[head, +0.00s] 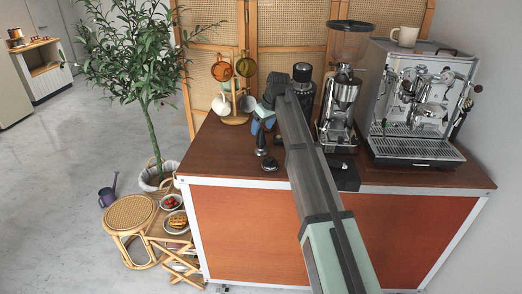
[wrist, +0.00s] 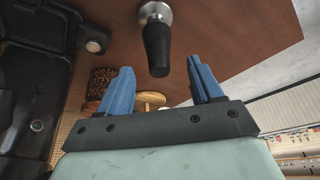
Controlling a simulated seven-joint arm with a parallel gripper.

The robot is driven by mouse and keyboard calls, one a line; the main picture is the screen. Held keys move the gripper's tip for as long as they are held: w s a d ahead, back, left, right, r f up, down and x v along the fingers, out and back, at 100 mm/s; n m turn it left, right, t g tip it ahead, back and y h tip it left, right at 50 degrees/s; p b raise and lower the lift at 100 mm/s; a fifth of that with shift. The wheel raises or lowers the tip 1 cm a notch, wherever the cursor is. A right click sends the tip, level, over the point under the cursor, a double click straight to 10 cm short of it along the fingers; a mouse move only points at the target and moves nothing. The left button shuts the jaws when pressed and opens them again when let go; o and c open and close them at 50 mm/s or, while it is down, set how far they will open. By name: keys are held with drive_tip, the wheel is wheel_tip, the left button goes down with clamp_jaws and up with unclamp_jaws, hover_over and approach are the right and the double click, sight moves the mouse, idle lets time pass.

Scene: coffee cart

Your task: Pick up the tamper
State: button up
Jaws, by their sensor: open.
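The tamper (wrist: 157,42) has a black handle and a silver base and stands on the brown counter. In the wrist view its handle points toward my gripper (wrist: 161,66), with its end between the two blue fingertips in the picture. A clear gap shows on each side, and neither finger appears to touch it. In the head view the tamper (head: 261,144) stands just below my gripper (head: 259,121), near the counter's left part. My gripper is open and empty. My arm hides part of the counter behind it.
A mug tree (head: 235,118) with cups stands to the left behind my gripper. A black canister (head: 302,82), a grinder (head: 342,100) and an espresso machine (head: 418,105) stand to the right. The counter's front left is clear.

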sight(262, 129)
drive_tip(key=x, duration=0.3)
drive_tip(key=shift+f, duration=0.25)
clamp_jaws()
idle(0.4)
